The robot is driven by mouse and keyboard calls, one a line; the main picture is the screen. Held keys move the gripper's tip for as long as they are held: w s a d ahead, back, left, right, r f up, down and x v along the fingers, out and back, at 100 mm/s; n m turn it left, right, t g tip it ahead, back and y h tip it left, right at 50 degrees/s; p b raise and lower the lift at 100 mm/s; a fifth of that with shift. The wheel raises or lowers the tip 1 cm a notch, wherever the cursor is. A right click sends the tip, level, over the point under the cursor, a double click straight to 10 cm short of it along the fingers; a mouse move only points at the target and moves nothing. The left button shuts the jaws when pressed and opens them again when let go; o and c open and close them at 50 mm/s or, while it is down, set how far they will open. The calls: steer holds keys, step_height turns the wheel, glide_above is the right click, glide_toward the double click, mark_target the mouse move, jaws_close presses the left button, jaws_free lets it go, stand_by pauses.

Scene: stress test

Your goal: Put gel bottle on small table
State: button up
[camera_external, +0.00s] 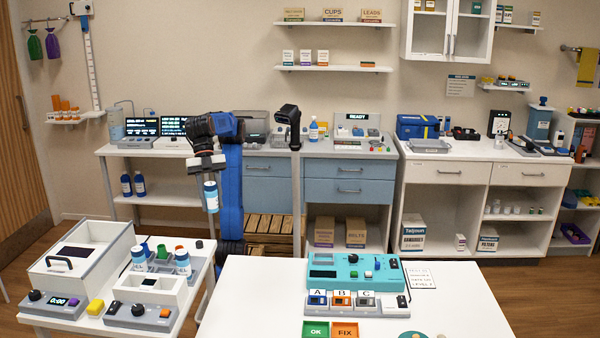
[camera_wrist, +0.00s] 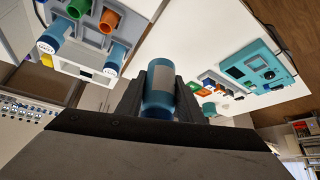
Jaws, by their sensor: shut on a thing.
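My gripper (camera_external: 210,182) points down and is shut on a blue bottle (camera_external: 211,198) with a pale label, likely the gel bottle. In the external view the bottle hangs upright in the air, above and behind the gap between two white tables. In the wrist view the bottle (camera_wrist: 160,92) sits between my two dark fingers (camera_wrist: 160,78). The left white table (camera_external: 62,333) is the smaller-looking one and carries equipment. The larger white table (camera_external: 250,290) stands at front centre. Which of them is the small table, I cannot tell for sure.
The left table holds a grey-white box (camera_external: 80,252), a tray with blue-white bottles (camera_external: 138,259) and control units (camera_external: 140,314). The front table has a teal device (camera_external: 352,270) and green and orange trays (camera_external: 316,329); its left part is clear. Counters line the back wall.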

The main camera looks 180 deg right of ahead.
mark_target(180, 243)
steer(key=s+d+f+m+h, duration=0.1)
steer(key=s+d+f, duration=0.15)
steer(key=d, duration=0.55)
steer(key=s+d+f+m+h, duration=0.1)
steer(key=d+f+m, duration=0.1)
steer(key=d+f, duration=0.35)
steer(key=shift+s+d+f, duration=0.1)
steer(key=shift+d+f, duration=0.2)
steer(key=shift+f, duration=1.1)
steer(key=shift+s+d+f, duration=0.1)
steer(key=shift+d+f, duration=0.15)
steer(key=shift+f, duration=1.1)
steer(key=shift+s+d+f, duration=0.1)
steer(key=shift+d+f, duration=0.2)
steer(key=shift+f, duration=1.1)
steer(key=shift+f, duration=0.1)
steer(key=o, duration=1.2)
steer(key=v, duration=1.2)
steer(key=s+a+f, duration=0.3)
steer(key=f, duration=0.5)
steer(key=s+a+f+m, duration=0.1)
steer(key=s+a+f, duration=0.2)
steer(key=f, duration=0.6)
steer(key=s+a+f+m+g, duration=0.1)
steer(key=s+a+f, duration=0.2)
steer(key=f, duration=0.6)
steer(key=shift+a+f+h, duration=0.1)
steer(key=shift+a+h, duration=0.3)
